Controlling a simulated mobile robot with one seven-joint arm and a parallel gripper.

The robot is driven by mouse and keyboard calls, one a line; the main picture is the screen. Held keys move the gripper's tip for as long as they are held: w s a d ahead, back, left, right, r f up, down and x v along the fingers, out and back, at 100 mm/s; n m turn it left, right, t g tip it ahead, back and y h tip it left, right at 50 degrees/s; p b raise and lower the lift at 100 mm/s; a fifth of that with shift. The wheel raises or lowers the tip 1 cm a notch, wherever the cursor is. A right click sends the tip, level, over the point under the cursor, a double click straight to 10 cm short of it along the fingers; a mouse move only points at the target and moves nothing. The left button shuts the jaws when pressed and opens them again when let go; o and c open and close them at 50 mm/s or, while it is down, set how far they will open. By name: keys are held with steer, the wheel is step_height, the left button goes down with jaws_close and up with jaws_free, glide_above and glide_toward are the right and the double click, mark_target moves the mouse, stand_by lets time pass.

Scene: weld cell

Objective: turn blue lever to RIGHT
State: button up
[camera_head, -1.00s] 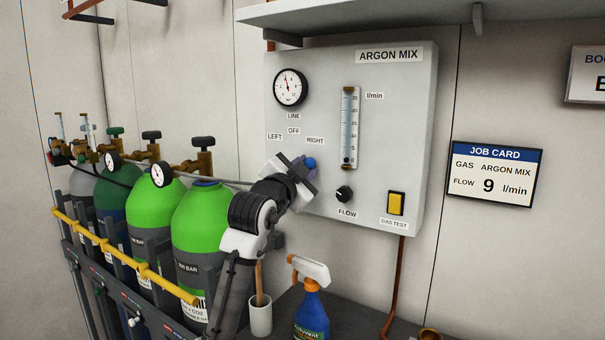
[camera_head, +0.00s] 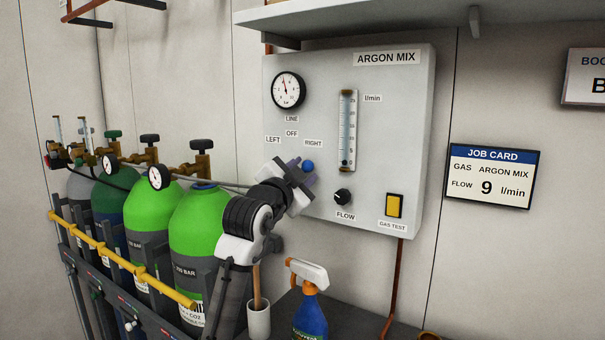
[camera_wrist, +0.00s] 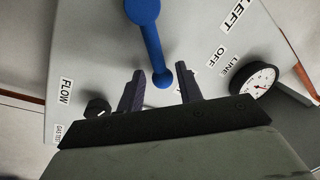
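The blue lever (camera_wrist: 150,45) is on the grey ARGON MIX panel (camera_head: 395,110). In the wrist view it runs from the top edge down to a rounded end near my fingertips. In the head view only its blue ball (camera_head: 308,166) shows clearly, just below the RIGHT label (camera_head: 313,142); my gripper hides the rest. The LEFT (camera_head: 273,140) and OFF (camera_head: 292,133) labels lie to the left of RIGHT. My gripper (camera_wrist: 161,78) is open, its two dark fingers apart, with the lever's end in the gap between the tips. I cannot tell whether either finger touches it.
The FLOW knob (camera_head: 343,196), flow tube (camera_head: 347,130) and yellow gas test switch (camera_head: 394,205) are right of my gripper. The gauge (camera_head: 288,90) is above. Green gas cylinders (camera_head: 200,230) stand at left, a spray bottle (camera_head: 310,315) below, and a shelf (camera_head: 400,22) overhead.

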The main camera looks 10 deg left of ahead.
steer(key=b+v, duration=0.3)
steer(key=v, duration=1)
